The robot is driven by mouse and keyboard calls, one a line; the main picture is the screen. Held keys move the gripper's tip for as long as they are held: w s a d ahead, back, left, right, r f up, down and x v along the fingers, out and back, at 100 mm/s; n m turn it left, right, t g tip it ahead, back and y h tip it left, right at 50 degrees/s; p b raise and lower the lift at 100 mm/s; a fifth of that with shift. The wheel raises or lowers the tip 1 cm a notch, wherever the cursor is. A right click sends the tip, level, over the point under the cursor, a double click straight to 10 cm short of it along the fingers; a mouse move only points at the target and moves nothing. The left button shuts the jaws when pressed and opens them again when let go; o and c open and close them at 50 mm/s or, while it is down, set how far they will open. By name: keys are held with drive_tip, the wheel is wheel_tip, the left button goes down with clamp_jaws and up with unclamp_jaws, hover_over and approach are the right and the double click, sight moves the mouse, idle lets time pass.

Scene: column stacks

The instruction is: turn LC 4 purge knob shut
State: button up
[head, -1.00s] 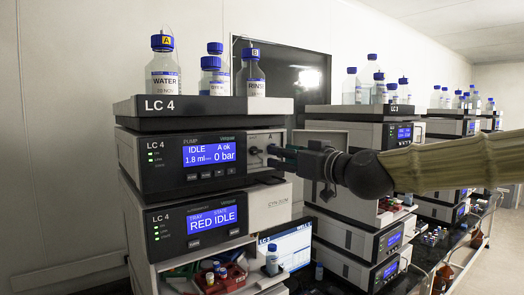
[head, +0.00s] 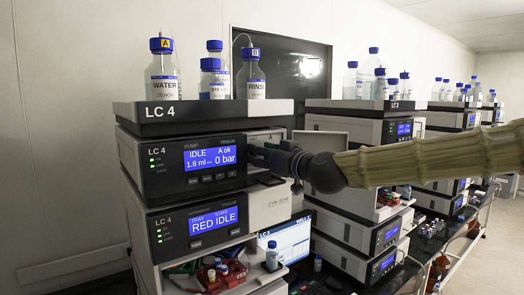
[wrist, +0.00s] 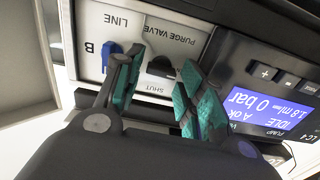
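The LC 4 pump module (head: 150,165) stands on the left in the head view, its display reading IDLE, A ok, 1.8 ml and 0 bar. My gripper (head: 256,152) is at the right end of its front and hides the purge knob there. In the wrist view the picture is turned over. The dark purge knob (wrist: 161,67) sits under the PURGE VALVE label, with SHUT printed on its other side. My gripper (wrist: 163,64) is open, its green-padded fingers on either side of the knob. Contact cannot be told.
A blue line selector (wrist: 107,58) marked B is close beside one finger. Bottles (head: 163,75) stand on top of the LC 4 stack. The LC 4 lower module (head: 200,222) reads RED IDLE. The LC 3 stack (head: 350,225) stands to the right, behind my arm.

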drive_tip(key=shift+w+a, duration=0.1)
drive_tip(key=shift+w, duration=0.05)
drive_tip(key=shift+c, duration=0.4)
drive_tip(key=c, duration=0.7)
drive_tip(key=shift+o, duration=0.2)
